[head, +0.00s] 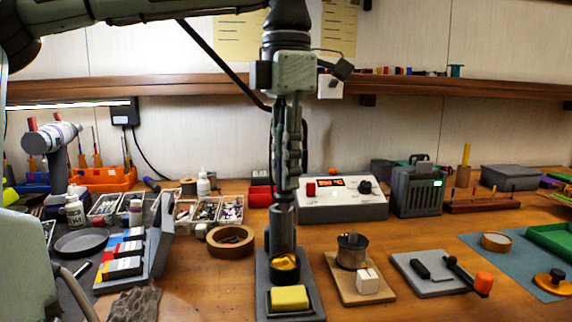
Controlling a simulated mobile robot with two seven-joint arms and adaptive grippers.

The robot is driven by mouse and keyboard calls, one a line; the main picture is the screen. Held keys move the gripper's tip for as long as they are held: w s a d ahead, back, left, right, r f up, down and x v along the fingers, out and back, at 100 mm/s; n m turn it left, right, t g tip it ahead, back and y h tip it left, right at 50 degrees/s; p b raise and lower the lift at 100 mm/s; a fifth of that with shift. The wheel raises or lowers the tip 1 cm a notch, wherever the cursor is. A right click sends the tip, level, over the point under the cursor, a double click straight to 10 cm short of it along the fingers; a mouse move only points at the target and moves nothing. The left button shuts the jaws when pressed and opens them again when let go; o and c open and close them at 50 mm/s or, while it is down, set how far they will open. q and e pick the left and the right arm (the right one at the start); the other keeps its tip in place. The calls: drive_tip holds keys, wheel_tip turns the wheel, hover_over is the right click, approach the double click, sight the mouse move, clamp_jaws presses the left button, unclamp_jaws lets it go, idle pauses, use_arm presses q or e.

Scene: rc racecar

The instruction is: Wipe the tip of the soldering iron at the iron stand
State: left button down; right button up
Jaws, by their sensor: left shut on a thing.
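The iron stand (318,290) is a dark grey base on the bench in the middle of the head view. A yellow sponge (290,298) lies at its front, with a round cup of brass-coloured wool (285,262) behind it. A dark grey upright tube (282,228) rises at the back. My left gripper (288,185) points straight down just above this tube, shut on the soldering iron. The iron is mostly hidden by the fingers and its tip cannot be seen. My right gripper is out of view.
A soldering station (340,198) with a red display stands behind right. A wooden ring (230,241) is left of the stand. A solder spool (351,250) on a wooden board and a grey board with tools (440,272) stand to the right. A shelf (180,88) crosses the back wall.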

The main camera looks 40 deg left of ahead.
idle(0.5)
use_arm(q)
drive_tip(key=shift+f, duration=0.65)
idle(2.4)
drive_tip(key=shift+r, duration=0.15)
idle(1.2)
